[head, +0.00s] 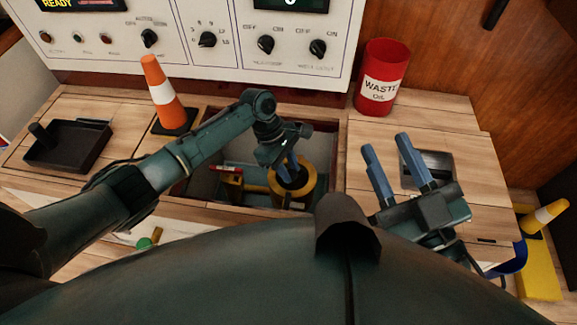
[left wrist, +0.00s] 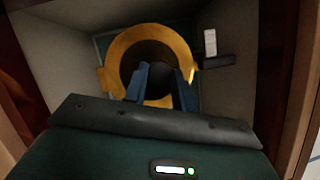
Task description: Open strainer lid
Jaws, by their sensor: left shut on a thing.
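The strainer shows as a yellow ring (head: 308,188) around a dark round middle, down in a square well in the counter. In the left wrist view, the yellow ring (left wrist: 116,50) surrounds the dark round lid (left wrist: 150,53). My left gripper (head: 291,167) reaches down into the well over this dark middle. Its fingers (left wrist: 160,84) are shut on a part of the lid, which the fingers mostly hide. The lid appears seated inside the ring. My right gripper (head: 386,142) is open and empty above the counter at the right.
The well's walls stand close around my left gripper. A red-handled valve (head: 229,171) is left of the strainer. An orange cone (head: 160,88), a dark tray (head: 68,144) and a red waste bin (head: 382,76) stand on the counter. A control panel (head: 230,45) stands behind.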

